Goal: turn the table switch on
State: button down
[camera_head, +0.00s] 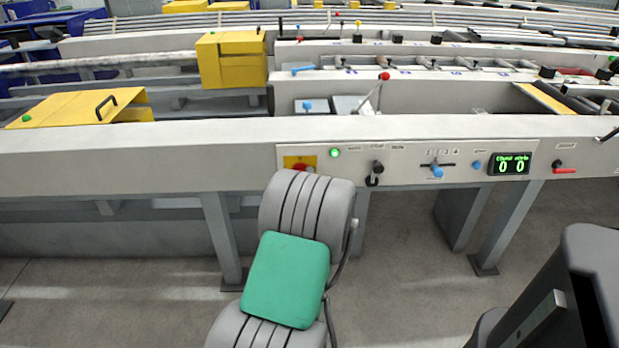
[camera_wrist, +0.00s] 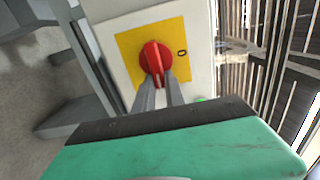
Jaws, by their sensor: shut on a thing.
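The table switch is a red rotary knob (camera_wrist: 154,58) on a yellow plate (camera_wrist: 126,43) in the wrist view. A white line on its handle points down in that view, towards my fingers; a "0" mark is on the plate to the right of the knob. My gripper (camera_wrist: 160,85) has its two grey fingers closed on the lower end of the knob's handle. In the head view the yellow plate (camera_head: 290,160) shows at the left end of the control panel (camera_head: 400,155). There my own arm hides my fingers and part of the knob.
A green lamp (camera_head: 335,153) is lit right of the switch. Further right are a black-knobbed lever (camera_head: 377,167), a blue slider (camera_head: 437,171), a display (camera_head: 510,164) reading 0 0, and a red lever (camera_head: 564,170). Table legs (camera_head: 224,238) stand below the beam.

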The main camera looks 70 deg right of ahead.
jog(key=shift+s, duration=0.1)
jog(key=c, duration=1.6)
grip_release()
jog(key=shift+s, duration=0.1)
jog(key=shift+o, duration=1)
jog(key=v, duration=0.7)
jog(key=shift+a+b, duration=0.4)
